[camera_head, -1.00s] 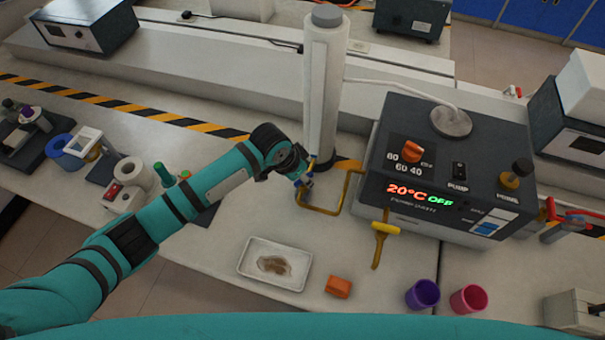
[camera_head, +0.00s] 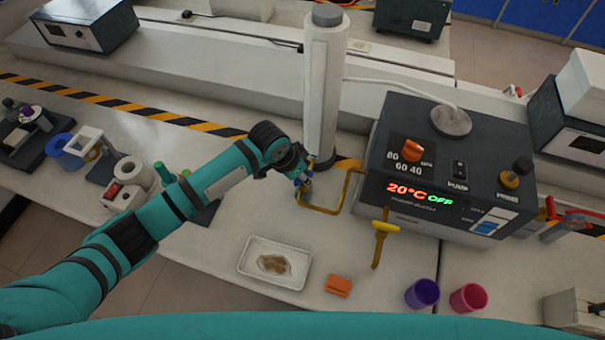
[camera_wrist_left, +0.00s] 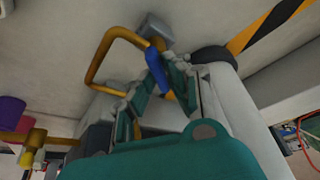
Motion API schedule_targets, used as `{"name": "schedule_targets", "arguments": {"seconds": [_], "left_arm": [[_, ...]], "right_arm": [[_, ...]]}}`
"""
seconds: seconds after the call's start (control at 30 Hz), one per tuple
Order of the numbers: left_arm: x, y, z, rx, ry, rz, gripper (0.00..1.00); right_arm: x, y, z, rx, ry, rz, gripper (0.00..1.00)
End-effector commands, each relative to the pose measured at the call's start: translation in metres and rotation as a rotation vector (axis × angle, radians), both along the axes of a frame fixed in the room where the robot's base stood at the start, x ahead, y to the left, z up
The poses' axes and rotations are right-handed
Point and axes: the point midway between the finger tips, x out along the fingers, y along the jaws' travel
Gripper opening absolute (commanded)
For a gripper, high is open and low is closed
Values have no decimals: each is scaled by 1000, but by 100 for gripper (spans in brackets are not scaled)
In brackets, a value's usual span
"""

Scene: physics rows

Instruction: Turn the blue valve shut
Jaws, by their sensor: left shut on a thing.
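The blue valve's handle (camera_wrist_left: 156,70) sits on a brass-coloured pipe (camera_head: 322,210) at the foot of the white column. My left gripper (camera_head: 303,178) is at this handle and covers part of it in the head view. In the left wrist view my left gripper's fingers (camera_wrist_left: 158,92) are around the blue handle and shut on it. The grey valve body (camera_wrist_left: 155,30) shows just beyond the handle. The handle's exact angle to the pipe is hard to tell. My right gripper is not in view.
The white column (camera_head: 324,90) stands close behind my gripper. The dark bath unit (camera_head: 450,165) reads 20°C OFF, with a yellow-handled valve (camera_head: 386,227) in front. A white tray (camera_head: 275,285), an orange block (camera_head: 338,286), and purple (camera_head: 422,294) and pink (camera_head: 468,298) cups stand near the front edge.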

Motion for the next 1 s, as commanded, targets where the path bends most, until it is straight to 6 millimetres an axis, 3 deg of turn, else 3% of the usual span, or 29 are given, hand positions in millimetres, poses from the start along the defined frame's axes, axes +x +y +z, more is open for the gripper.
{"name": "schedule_targets", "arguments": {"seconds": [0.37,1.0], "left_arm": [[3,0,-1,-2,-2,-284,0],[5,0,-1,-3,-4,-824,0]], "right_arm": [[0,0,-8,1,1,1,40],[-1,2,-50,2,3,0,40]]}}
